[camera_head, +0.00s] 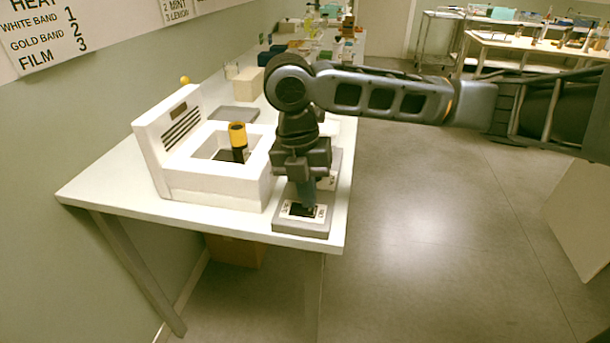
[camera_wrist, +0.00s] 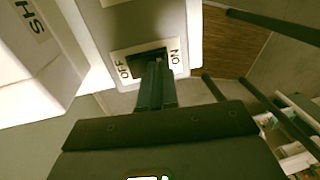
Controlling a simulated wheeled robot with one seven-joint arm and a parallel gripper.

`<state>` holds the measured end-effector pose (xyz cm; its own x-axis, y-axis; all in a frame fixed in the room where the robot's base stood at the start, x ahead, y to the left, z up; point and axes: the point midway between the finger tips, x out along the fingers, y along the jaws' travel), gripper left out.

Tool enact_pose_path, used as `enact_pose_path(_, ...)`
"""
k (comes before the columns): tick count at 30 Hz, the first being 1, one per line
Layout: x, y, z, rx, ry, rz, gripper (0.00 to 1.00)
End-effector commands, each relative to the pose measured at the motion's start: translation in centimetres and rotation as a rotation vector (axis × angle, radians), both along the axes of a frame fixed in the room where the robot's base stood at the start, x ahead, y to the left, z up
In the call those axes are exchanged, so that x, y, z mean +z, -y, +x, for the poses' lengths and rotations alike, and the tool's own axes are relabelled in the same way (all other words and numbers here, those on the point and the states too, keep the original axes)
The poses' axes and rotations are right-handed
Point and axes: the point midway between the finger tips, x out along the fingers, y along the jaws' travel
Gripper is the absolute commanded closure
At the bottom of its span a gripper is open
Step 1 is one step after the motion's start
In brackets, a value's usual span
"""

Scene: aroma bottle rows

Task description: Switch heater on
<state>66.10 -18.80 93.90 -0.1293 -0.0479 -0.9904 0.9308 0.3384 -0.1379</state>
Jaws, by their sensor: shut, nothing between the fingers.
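The heater (camera_head: 220,186) is a white open-topped box with a slotted back panel, on the near part of the table. A yellow-and-black cylinder (camera_head: 238,137) stands in its opening. A grey switch box (camera_head: 288,226) is to its right at the table's front corner. In the wrist view its white plate (camera_wrist: 117,55) reads OFF at left and ON at right, around a dark slot. My gripper (camera_head: 304,205) points down at this plate, fingers shut and empty. In the wrist view the fingertips (camera_wrist: 153,64) are at the dark slot. The fingers hide the rocker's position and any contact.
A second switch box (camera_head: 334,160) is partly hidden behind my gripper. A grey plate (camera_head: 238,114) and a beige block (camera_head: 246,81) lie farther back. Several bottles crowd the table's far end. A wall sign (camera_head: 45,38) lists HEAT settings. Open floor (camera_head: 420,230) is to the right.

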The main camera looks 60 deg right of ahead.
Motion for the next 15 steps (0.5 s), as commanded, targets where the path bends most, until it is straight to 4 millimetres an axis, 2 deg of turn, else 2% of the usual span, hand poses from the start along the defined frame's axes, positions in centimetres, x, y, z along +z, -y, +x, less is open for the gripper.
enact_pose_path(15, -0.81, 0.04, -0.11, -0.002, 0.016, 0.009, 1.0)
